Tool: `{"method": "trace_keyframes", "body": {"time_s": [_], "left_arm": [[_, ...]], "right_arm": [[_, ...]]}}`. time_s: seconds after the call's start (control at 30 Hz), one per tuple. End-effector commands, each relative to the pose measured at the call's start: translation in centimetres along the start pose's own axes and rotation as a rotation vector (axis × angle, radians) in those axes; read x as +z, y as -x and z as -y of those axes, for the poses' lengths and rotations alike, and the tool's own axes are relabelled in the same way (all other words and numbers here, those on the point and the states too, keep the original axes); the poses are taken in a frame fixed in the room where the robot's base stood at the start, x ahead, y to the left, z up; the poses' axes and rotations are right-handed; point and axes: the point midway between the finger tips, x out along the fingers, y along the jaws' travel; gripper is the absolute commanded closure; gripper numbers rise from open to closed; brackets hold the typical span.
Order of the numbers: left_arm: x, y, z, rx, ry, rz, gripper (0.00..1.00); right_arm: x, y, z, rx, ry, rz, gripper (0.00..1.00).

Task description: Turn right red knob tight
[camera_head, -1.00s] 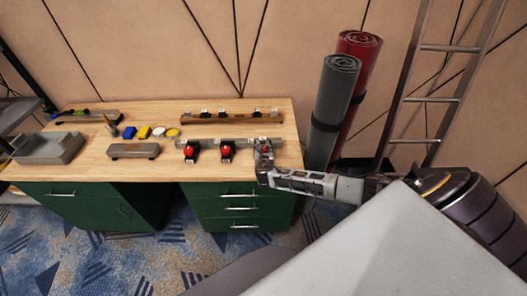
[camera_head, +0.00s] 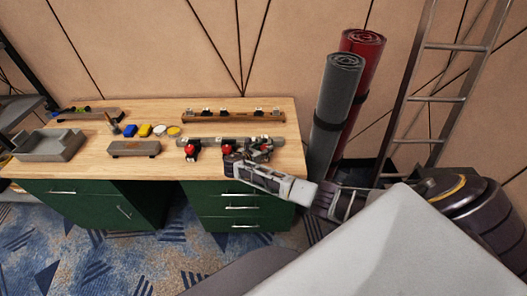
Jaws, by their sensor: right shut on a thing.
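A row of red knobs is fixed along a grey bar (camera_head: 212,141) on the wooden workbench. My left gripper is not in view.
A grey tray (camera_head: 48,147), a grey block (camera_head: 134,149) and small blue and yellow pieces lie on the bench's left half. A rail (camera_head: 213,116) stands behind the knobs. Rolled grey (camera_head: 331,108) and red (camera_head: 362,62) mats and a ladder (camera_head: 433,98) stand right.

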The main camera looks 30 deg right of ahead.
Motion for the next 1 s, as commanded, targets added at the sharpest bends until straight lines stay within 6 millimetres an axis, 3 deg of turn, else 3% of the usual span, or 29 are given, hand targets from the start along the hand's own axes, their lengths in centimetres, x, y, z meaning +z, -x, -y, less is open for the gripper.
{"method": "trace_keyframes", "body": {"time_s": [0.5, 1.0], "left_arm": [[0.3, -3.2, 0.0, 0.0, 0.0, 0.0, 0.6], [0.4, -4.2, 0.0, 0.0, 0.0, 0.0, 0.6]], "right_arm": [[-0.1, -0.2, -0.5, -0.251, -0.106, 0.003, 0.82], [0.1, -0.2, -0.5, -0.342, -0.144, 0.003, 0.82]]}}
